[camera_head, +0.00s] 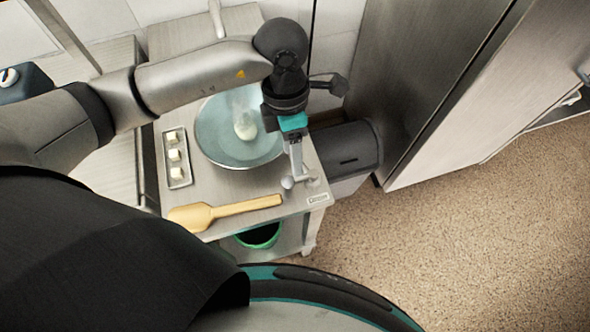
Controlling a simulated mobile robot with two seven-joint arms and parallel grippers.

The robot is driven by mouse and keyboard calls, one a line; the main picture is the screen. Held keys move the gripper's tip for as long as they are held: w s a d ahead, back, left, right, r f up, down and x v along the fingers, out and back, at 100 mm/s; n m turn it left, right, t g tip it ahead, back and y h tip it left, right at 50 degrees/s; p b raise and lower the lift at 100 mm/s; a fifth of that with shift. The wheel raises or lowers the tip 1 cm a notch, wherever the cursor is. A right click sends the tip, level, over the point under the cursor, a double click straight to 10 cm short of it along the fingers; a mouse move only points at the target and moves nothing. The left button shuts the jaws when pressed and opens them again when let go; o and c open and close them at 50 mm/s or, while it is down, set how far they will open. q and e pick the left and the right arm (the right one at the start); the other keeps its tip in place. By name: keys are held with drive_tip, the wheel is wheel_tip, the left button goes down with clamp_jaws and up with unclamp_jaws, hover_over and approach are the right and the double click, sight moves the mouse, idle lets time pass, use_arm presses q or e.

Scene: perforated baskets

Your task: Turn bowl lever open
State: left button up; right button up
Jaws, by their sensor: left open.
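A wide metal bowl (213,143) with something pale in it sits on the metal work table (235,186). My left arm reaches across above the bowl, and its gripper (293,165) points down at the bowl's right side. The gripper is open. A small rounded pale knob (287,183), which may be the end of the bowl lever, shows just below the fingertips near the table's front right corner. I cannot tell whether the fingers touch it. The rest of the lever is hidden or too small to make out. My right gripper is not in view.
A wooden spatula (240,208) lies along the table's front edge. A small tray (179,177) with pale cubes is left of the bowl. A dark grey bin (352,150) stands right of the table, beside tall metal cabinets (415,70). The speckled floor (450,240) at right is clear.

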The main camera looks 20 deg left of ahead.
sight(295, 179)
use_arm(q)
drive_tip(key=f, duration=0.4)
drive_tip(key=s+f, duration=0.1)
drive_tip(key=f, duration=0.1)
drive_tip(key=shift+d, duration=0.35)
drive_tip(key=shift+f, duration=0.6)
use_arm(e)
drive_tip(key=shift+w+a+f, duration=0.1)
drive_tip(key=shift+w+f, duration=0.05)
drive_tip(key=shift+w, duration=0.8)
use_arm(q)
drive_tip(key=shift+c, duration=0.3)
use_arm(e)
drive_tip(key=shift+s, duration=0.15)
use_arm(q)
clamp_jaws()
drive_tip(key=shift+d, duration=0.1)
